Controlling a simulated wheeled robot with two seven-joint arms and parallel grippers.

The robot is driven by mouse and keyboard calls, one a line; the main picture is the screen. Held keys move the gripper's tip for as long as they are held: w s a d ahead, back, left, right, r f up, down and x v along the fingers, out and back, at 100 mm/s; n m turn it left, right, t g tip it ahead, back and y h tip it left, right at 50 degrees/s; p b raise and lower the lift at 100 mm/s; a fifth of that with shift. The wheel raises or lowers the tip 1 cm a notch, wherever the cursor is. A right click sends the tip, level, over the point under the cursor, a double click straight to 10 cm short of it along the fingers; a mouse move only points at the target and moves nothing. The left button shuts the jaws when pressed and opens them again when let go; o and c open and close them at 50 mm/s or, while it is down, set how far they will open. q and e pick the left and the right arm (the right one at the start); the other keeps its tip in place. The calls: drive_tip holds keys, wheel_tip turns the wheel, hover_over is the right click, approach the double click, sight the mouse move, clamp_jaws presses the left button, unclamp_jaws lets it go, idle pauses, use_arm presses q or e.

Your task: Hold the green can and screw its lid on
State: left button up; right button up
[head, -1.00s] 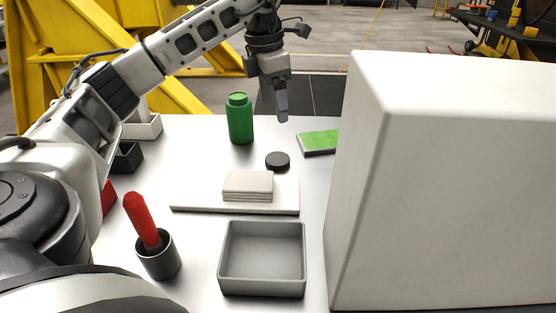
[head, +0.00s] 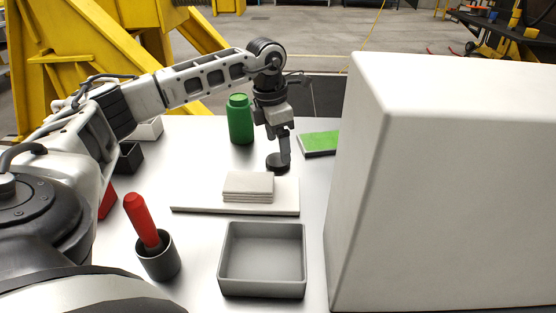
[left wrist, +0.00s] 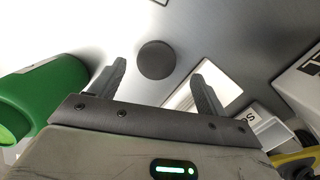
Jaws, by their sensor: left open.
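The green can (head: 240,120) stands upright on the table near the back, left of my left gripper. It also shows large at the left of the left wrist view (left wrist: 55,90), beside the gripper. The round black lid (head: 274,163) lies flat on the table, to the right of and nearer than the can. My left gripper (head: 284,155) points down at the lid and partly hides it. In the left wrist view the gripper (left wrist: 158,80) is open and empty, with the lid (left wrist: 156,60) showing between and beyond its fingers. My right gripper is not in view.
A pale board (head: 190,208) carries a stack of flat pieces (head: 248,187) just in front of the lid. A grey tray (head: 262,286), a dark cup (head: 158,262) with a red-handled thing, and a green-topped block (head: 318,142) are nearby. A large white box (head: 450,190) blocks the right.

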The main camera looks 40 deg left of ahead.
sight(278, 159)
use_arm(q)
drive_tip(key=f, duration=0.4)
drive_tip(key=shift+w+a, duration=0.1)
drive_tip(key=shift+a, duration=0.1)
drive_tip(key=shift+c, duration=0.4)
drive_tip(key=c, duration=1)
drive_tip(key=shift+r, duration=0.6)
drive_tip(key=s+r, duration=0.4)
drive_tip(key=s+d+r+b, duration=0.1)
drive_tip(key=s+r, duration=0.3)
drive_tip(key=s, duration=0.1)
drive_tip(key=s+d+r+b, duration=0.1)
drive_tip(key=s+r, duration=0.2)
drive_tip(key=s, duration=0.2)
drive_tip(key=shift+r, duration=0.4)
